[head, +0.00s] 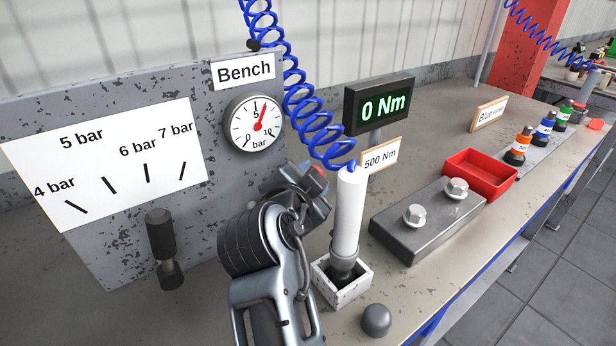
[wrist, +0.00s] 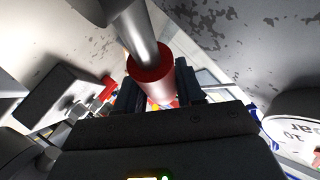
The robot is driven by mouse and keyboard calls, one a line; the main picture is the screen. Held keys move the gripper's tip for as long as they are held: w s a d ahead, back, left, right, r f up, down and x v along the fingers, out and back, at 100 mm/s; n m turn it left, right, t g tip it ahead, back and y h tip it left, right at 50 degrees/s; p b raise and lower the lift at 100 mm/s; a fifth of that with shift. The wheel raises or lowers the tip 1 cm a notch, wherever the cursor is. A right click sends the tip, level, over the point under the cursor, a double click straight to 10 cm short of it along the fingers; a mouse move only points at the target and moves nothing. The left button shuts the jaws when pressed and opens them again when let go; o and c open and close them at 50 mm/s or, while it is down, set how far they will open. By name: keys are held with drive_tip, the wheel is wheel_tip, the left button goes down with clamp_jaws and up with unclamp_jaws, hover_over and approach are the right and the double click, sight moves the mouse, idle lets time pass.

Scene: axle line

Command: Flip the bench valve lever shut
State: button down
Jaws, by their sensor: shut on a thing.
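The bench valve lever shows in the wrist view as a red cylindrical grip (wrist: 152,76) on a grey metal stem (wrist: 138,35). My gripper (wrist: 160,92) has one finger on each side of the red grip and is shut on it. In the head view my gripper (head: 300,190) is in front of the bench panel (head: 210,170), right of and below the gauge. A small red part of the lever (head: 318,170) shows at its tip; my gripper hides the rest, including the pivot. The round gauge (head: 256,123) has its red needle a little right of straight up.
A white upright tool (head: 348,215) with a blue coiled hose (head: 300,100) stands in a white holder (head: 341,285) close right of my gripper. A black knob (head: 162,245) is on the left. A grey block with bolts (head: 425,225) and a red tray (head: 482,172) lie further right.

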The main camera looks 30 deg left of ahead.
drive_tip(key=c, duration=1.1)
unclamp_jaws()
drive_tip(key=shift+o, duration=0.2)
drive_tip(key=shift+s, duration=0.15)
drive_tip(key=b+v, duration=0.1)
drive_tip(key=v, duration=0.6)
drive_tip(key=shift+s, duration=0.25)
drive_tip(key=shift+d+r, duration=0.1)
drive_tip(key=shift+d, duration=0.05)
drive_tip(key=shift+c, duration=0.2)
